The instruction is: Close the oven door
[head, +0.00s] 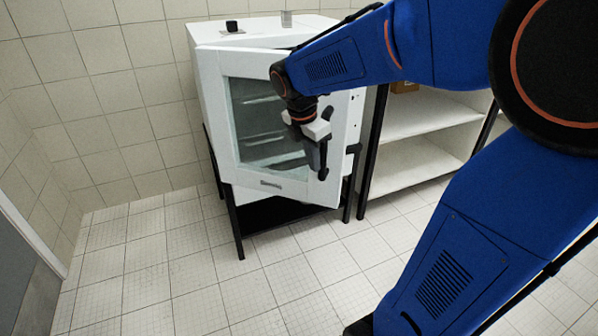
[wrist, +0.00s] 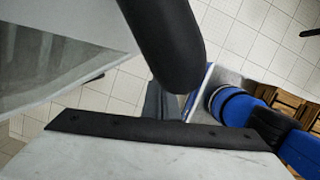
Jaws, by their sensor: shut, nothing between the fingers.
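The white oven (head: 222,36) stands on a black stand against the tiled wall. Its door (head: 232,165), a white frame around a glass window, is ajar: its right edge stands out from the oven body. My gripper (head: 319,168) is shut and empty at the right side of the door, close to the dark door handle (head: 326,178). I cannot tell whether they touch. In the wrist view the door (wrist: 85,40) fills the upper left and a rounded black part, apparently the handle (wrist: 165,45), hangs down in front of my gripper (wrist: 168,108).
A black knob (head: 232,26) and a small grey cylinder (head: 286,18) are on the oven top. A white shelf unit (head: 415,165) with a dark frame stands to the right of the oven. The tiled floor (head: 160,275) in front is clear.

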